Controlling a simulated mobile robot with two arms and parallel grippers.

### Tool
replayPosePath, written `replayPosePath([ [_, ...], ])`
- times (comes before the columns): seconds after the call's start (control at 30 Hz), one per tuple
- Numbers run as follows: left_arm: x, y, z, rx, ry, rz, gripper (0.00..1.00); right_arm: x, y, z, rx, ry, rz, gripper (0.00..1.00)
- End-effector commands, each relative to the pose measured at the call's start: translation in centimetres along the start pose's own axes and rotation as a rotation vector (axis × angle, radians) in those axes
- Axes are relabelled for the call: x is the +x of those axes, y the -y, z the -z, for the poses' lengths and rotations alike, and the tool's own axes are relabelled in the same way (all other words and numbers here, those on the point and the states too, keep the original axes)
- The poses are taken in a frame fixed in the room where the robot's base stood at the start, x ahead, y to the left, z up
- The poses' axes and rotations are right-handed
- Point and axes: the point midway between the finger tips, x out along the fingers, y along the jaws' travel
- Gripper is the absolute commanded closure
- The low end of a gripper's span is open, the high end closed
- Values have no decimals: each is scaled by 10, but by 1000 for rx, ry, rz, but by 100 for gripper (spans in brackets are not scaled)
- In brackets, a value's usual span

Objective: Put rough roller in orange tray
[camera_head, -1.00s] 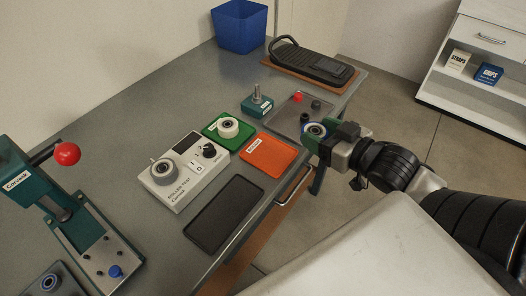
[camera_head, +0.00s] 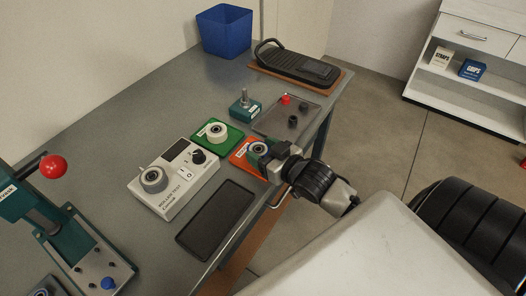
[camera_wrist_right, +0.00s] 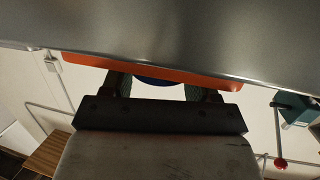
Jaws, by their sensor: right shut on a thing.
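The rough roller (camera_head: 258,148), with a blue ring and a dark centre, is held in my right gripper (camera_head: 263,153). It is at the orange tray (camera_head: 238,158), over its right part; I cannot tell whether it touches the tray. The gripper and roller hide much of the tray. In the right wrist view, a blue edge of the roller (camera_wrist_right: 157,81) shows between the fingers of my right gripper (camera_wrist_right: 156,88), close to the orange tray's edge (camera_wrist_right: 85,62). My left gripper is not in view.
A green tray (camera_head: 233,142) with a pale roller (camera_head: 217,132) lies just left of the orange tray. The roller test box (camera_head: 176,178) and a dark flat tray (camera_head: 215,220) are nearer.

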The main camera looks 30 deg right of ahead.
Motion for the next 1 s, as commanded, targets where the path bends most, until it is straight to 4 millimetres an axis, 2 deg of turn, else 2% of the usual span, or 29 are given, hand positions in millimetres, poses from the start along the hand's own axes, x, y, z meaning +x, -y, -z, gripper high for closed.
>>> replayPosePath([
  [0.4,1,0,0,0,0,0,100,1,0,-8,-1,-1,0,66],
  [0.43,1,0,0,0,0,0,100,1,0,-8,-1,0,0,37],
  [0.6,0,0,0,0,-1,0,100,1,0,-7,-1,0,1,14],
  [0.9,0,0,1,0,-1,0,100,0,0,-4,-1,-2,1,14],
  [1.0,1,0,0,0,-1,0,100,-8,0,-6,0,1,0,14],
])
